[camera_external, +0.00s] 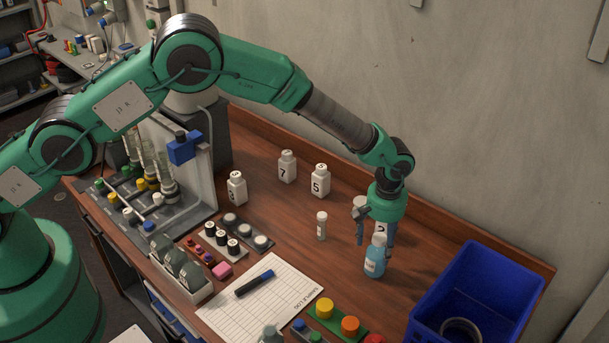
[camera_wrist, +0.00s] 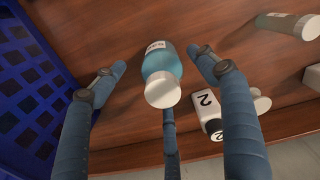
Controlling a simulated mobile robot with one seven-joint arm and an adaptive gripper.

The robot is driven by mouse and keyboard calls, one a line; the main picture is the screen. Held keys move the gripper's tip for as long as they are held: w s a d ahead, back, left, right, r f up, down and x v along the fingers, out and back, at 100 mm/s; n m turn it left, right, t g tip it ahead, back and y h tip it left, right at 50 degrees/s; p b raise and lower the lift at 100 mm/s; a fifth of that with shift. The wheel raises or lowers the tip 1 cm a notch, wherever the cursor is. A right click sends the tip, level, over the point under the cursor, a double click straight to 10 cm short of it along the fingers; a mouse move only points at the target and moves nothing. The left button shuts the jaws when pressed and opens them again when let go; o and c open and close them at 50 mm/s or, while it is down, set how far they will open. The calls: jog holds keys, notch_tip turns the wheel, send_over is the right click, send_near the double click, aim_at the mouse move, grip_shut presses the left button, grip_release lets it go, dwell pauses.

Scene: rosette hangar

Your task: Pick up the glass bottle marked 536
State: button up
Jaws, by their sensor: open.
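A blue glass bottle (camera_external: 375,262) with a white cap stands on the wooden bench; it also shows in the wrist view (camera_wrist: 162,70). Its small white label is too small to read, so I cannot confirm 536. My gripper (camera_external: 375,240) points down over it. In the wrist view my gripper (camera_wrist: 158,68) is open, with fingers on both sides of the bottle and a third finger near its cap; I see no firm contact. A small clear bottle (camera_external: 321,226) with a pale cap stands to the left; its marking is unreadable.
A white bottle marked 2 (camera_wrist: 210,112) is close beside my fingers. White bottles marked 7 (camera_external: 287,168) and 5 (camera_external: 320,182) stand farther back. A blue crate (camera_external: 500,270) is to the right. A paper sheet (camera_external: 275,300) lies at the front.

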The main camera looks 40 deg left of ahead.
aim_at(377, 254)
jog(key=shift+f, duration=0.1)
dwell(0.3)
jog(key=shift+a+f+p, duration=0.15)
jog(key=shift+f+p, duration=0.2)
jog(key=shift+f, duration=2.2)
jog(key=c, duration=1.7)
